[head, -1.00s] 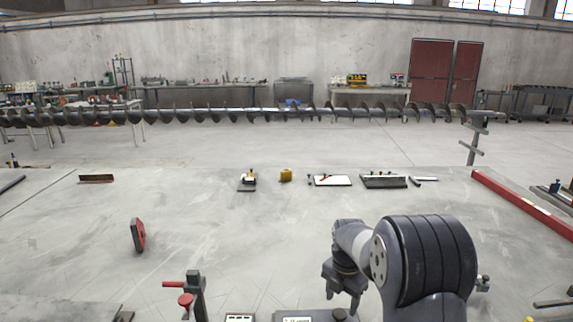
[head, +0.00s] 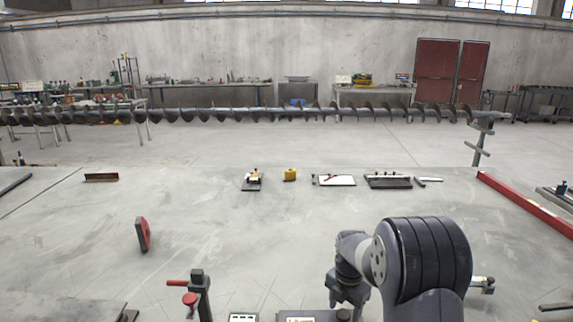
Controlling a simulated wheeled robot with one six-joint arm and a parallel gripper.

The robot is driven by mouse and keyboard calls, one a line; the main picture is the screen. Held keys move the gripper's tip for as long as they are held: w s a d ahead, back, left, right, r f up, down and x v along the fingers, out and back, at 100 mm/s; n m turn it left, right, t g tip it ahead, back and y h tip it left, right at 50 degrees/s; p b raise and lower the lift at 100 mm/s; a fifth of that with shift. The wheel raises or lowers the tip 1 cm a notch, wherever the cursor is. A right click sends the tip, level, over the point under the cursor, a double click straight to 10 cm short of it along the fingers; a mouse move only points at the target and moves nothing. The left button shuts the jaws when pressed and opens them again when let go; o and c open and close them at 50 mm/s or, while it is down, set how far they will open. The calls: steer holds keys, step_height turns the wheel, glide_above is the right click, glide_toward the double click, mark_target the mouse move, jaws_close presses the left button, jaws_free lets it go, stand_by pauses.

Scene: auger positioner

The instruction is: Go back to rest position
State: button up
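My gripper (head: 347,296) hangs low at the front right of the grey table (head: 240,225), pointing down, with my dark arm beside it. Its fingertips are small and partly hidden, so I cannot tell whether it is open or shut. I see nothing clearly held in it. A long dark auger (head: 250,114) lies level across the scene behind the table, its right end at a grey stand (head: 482,140).
A red and dark block (head: 143,234) stands at the left of the table. A red-handled clamp (head: 198,293) is at the front. A yellow item (head: 290,175) and a white board (head: 335,180) lie along the back. A red beam (head: 525,203) is at the right. The table's middle is clear.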

step_height(320, 180, up, 10)
steer(key=r, duration=0.1)
step_height(320, 180, down, 11)
steer(key=shift+f, duration=0.4)
steer(key=m, duration=0.5)
steer(key=shift+r+m+p, duration=0.1)
steer(key=shift+m+p, duration=0.3)
steer(key=m+p, duration=0.1)
steer(key=m, duration=0.4)
steer(key=m+p, duration=0.2)
steer(key=m, duration=0.5)
steer(key=m+p, duration=0.2)
steer(key=m, duration=0.4)
steer(key=shift+p, duration=0.4)
